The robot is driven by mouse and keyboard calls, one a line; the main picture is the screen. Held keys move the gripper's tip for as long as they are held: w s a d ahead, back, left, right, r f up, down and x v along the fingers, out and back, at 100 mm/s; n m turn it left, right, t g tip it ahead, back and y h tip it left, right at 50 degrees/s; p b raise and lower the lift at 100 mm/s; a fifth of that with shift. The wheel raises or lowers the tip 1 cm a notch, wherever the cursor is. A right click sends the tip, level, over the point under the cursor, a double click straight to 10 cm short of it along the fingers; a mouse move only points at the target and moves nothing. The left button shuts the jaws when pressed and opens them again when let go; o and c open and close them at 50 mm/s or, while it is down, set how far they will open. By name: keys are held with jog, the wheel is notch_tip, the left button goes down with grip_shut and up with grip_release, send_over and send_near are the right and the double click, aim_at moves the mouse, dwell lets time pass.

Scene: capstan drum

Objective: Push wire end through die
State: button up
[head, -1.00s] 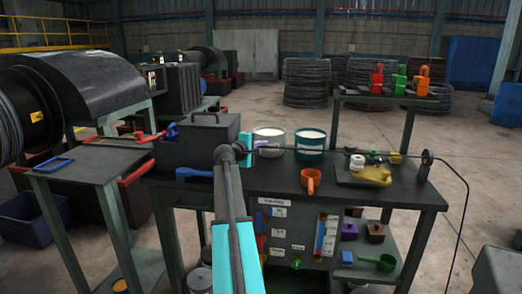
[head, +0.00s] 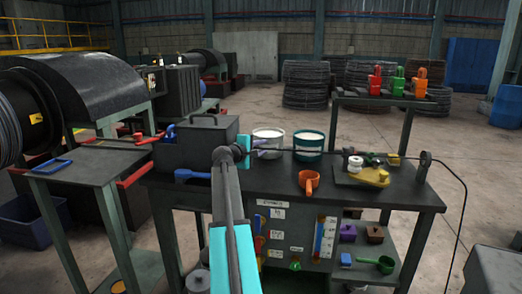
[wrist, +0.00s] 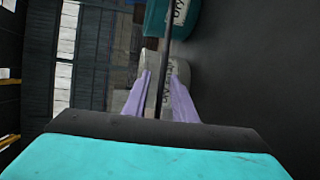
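The black wire (head: 340,152) runs across the bench from the round guide (head: 425,160) on the right to my gripper (head: 255,149), and passes behind the guide down towards the floor. My gripper is over the back left of the bench, beside the dark lidded box (head: 197,143). In the wrist view, the lavender fingers (wrist: 161,82) stand apart, with the wire (wrist: 166,35) running between them and a visible gap at the tips. The wire's end and the die cannot be made out; the gripper and box hide that area.
A white tin (head: 268,141) and a teal tin (head: 308,143) stand behind the wire. An orange cup (head: 309,182) and a yellow tool (head: 375,177) are on the bench (head: 270,180). A blue-handled tool (head: 192,174) lies left of my arm.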

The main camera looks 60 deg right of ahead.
jog(key=w+a+r, duration=0.1)
jog(key=a+r, duration=0.1)
jog(key=a, duration=1.1)
jog(key=shift+a+r, duration=0.2)
jog(key=shift+a, duration=0.05)
jog(key=shift+w+r, duration=0.1)
jog(key=shift+r, duration=0.05)
